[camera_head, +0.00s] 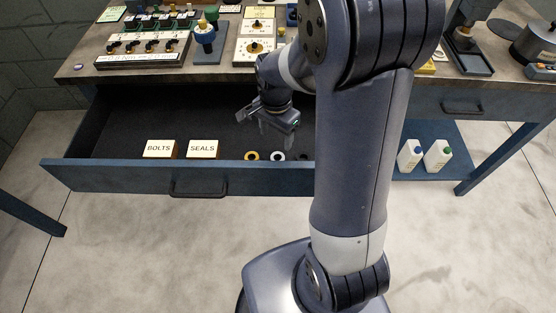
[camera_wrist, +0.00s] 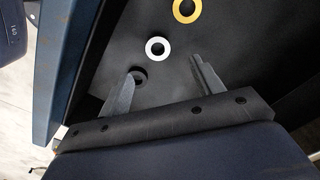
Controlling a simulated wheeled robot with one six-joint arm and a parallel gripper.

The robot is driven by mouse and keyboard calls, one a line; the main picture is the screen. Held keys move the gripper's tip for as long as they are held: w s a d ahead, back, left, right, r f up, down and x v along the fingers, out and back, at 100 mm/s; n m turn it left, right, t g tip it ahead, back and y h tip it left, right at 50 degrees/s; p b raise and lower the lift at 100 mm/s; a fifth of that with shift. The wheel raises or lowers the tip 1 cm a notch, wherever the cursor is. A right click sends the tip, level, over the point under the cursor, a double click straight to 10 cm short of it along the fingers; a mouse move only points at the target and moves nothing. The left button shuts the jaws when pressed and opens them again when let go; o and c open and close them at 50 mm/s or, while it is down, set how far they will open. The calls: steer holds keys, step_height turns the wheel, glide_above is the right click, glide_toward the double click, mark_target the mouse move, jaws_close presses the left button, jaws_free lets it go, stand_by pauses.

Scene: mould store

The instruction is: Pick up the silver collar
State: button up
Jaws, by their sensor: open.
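The silver collar (camera_wrist: 157,57) is a pale ring lying flat on the dark floor of the open drawer (camera_head: 180,183). In the head view the collar (camera_head: 273,157) lies near the drawer front, between a yellow ring (camera_head: 251,160) and a dark ring (camera_head: 303,155). My gripper (camera_head: 275,132) is inside the drawer space, pointing down, open and empty. In the wrist view my gripper (camera_wrist: 164,68) has its two fingers apart; the collar shows just beyond the gap between the tips, apart from them. The dark ring (camera_wrist: 144,77) is partly hidden by the left finger.
The yellow ring (camera_wrist: 187,20) lies beyond the collar. Two labelled blocks, BOLTS (camera_head: 159,149) and SEALS (camera_head: 203,149), stand to the left in the drawer. The worktop (camera_head: 85,70) overhangs behind. Two white bottles (camera_head: 437,158) stand on a lower shelf.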

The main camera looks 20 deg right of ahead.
step_height(320, 180, down, 9)
steer(key=shift+s+d+f+b, duration=0.1)
steer(key=shift+s+d+b, duration=0.05)
steer(key=shift+b, duration=0.15)
steer(key=c, duration=1.1)
steer(key=shift+c, duration=0.2)
step_height(320, 180, up, 10)
steer(key=p, duration=0.1)
step_height(320, 180, up, 5)
steer(key=p, duration=0.4)
glide_above(278, 157)
stand_by(0.7)
